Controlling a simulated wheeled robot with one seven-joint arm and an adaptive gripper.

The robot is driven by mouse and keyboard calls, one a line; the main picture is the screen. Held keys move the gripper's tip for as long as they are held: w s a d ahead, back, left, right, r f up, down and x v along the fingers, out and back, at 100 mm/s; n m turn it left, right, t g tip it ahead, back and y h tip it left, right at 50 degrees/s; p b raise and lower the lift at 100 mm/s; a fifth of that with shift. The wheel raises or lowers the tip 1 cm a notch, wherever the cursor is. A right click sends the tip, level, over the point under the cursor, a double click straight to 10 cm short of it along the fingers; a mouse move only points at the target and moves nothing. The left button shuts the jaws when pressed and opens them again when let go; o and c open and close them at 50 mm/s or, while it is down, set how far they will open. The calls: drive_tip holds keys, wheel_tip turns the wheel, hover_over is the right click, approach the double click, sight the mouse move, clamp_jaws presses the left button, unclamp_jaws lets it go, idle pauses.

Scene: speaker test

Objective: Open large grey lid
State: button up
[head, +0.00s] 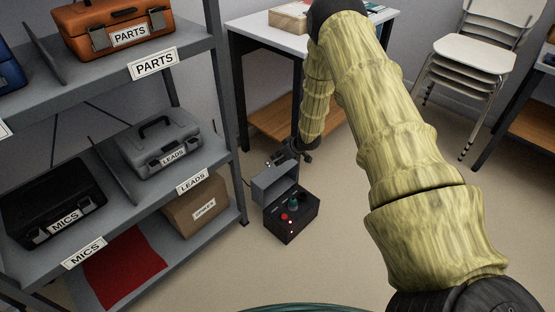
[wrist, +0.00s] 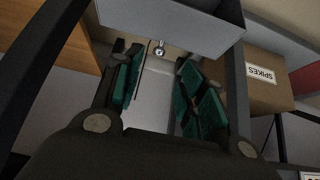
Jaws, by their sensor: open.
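A black control box (head: 291,222) with a red button, a green knob and small lights stands on the floor. A grey panel (head: 273,186), which looks like the large lid, stands raised at its back. My gripper (head: 283,160) is just above and behind the panel's top edge. In the wrist view my gripper (wrist: 158,92) is open, its green pads apart with nothing held between them. A grey panel (wrist: 175,22) spans the top there, with a small shiny metal knob (wrist: 159,48) at its lower edge, beyond the fingertips. Whether the gripper touches the panel I cannot tell.
A shelf rack (head: 215,150) stands at left with a grey LEADS case (head: 160,140), a black MICS case (head: 50,205), an orange PARTS case (head: 110,20) and a cardboard box (head: 190,215). A table (head: 260,40) stands behind. The floor right of the control box is clear.

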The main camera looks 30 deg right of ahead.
drive_tip(key=shift+v, duration=1.65)
